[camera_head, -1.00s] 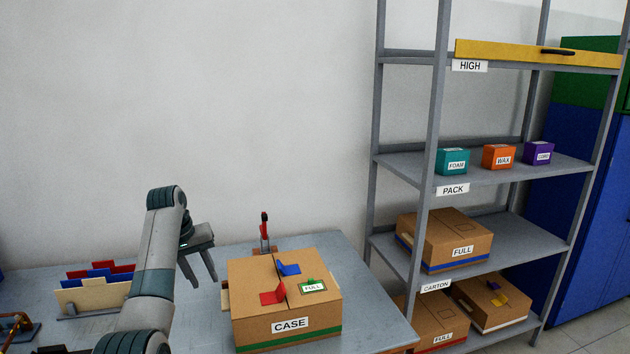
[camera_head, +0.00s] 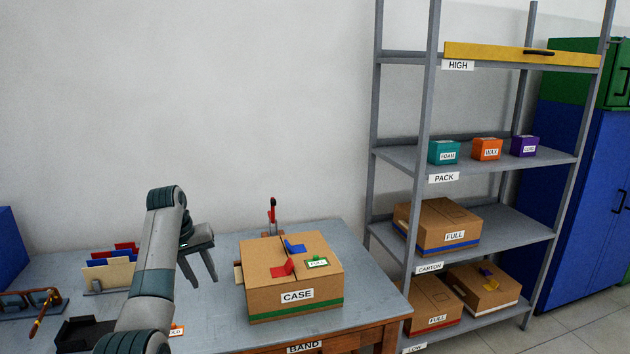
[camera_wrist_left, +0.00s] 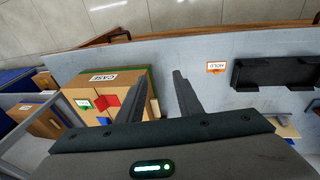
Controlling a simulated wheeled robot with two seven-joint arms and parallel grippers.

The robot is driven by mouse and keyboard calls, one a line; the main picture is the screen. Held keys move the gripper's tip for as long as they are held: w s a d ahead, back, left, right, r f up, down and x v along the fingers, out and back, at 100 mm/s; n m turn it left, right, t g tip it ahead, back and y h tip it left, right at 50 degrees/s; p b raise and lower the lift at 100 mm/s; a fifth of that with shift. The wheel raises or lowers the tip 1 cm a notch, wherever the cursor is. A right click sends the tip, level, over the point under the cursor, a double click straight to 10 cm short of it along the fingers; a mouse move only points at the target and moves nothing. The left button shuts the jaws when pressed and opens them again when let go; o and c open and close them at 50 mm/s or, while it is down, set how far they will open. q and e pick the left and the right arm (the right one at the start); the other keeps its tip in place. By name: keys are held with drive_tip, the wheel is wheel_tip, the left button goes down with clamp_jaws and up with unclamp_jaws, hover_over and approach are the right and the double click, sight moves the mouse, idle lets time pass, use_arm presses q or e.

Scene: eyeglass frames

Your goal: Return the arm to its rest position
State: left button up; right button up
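My left arm comes in from the lower left of the head view, bent at the elbow. Its gripper (camera_head: 202,268) hangs over the table, left of the cardboard box labelled CASE (camera_head: 290,295). The gripper is open and nothing is between its fingers. My right gripper is not in view.
A holder with coloured cards (camera_head: 110,272), eyeglasses (camera_head: 30,302) and a black tray (camera_head: 85,333) are at left. A metal shelf (camera_head: 480,220) with boxes stands right. A red-handled tool (camera_head: 272,212) stands behind the box.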

use_arm(q)
drive_tip(key=s+f+y, duration=0.1)
drive_tip(key=s+f, duration=0.3)
drive_tip(key=f, duration=1.1)
drive_tip(key=s+f, duration=0.4)
drive_tip(key=f, duration=1.1)
drive_tip(key=s+f+m+y+b, duration=0.1)
drive_tip(key=s+f, duration=0.7)
drive_tip(key=f, duration=0.4)
drive_tip(key=s+f+m+b, duration=0.1)
drive_tip(key=s+f, duration=0.8)
drive_tip(key=f, duration=0.2)
drive_tip(key=s+d+f+m+g, duration=0.1)
drive_tip(key=s+f, duration=0.7)
drive_tip(key=s, duration=0.4)
drive_tip(key=s+f+m, duration=0.1)
drive_tip(key=s+f, duration=0.7)
drive_tip(key=s, duration=0.4)
drive_tip(key=s+d+f, duration=0.1)
drive_tip(key=s+f, duration=0.1)
drive_tip(key=s, duration=1.1)
drive_tip(key=s+d+f+m, duration=0.1)
drive_tip(key=s+f, duration=0.2)
drive_tip(key=s, duration=1.1)
drive_tip(key=shift+d+f+m+b, duration=0.25)
drive_tip(key=shift+m+b, duration=0.05)
drive_tip(key=shift+b, duration=0.15)
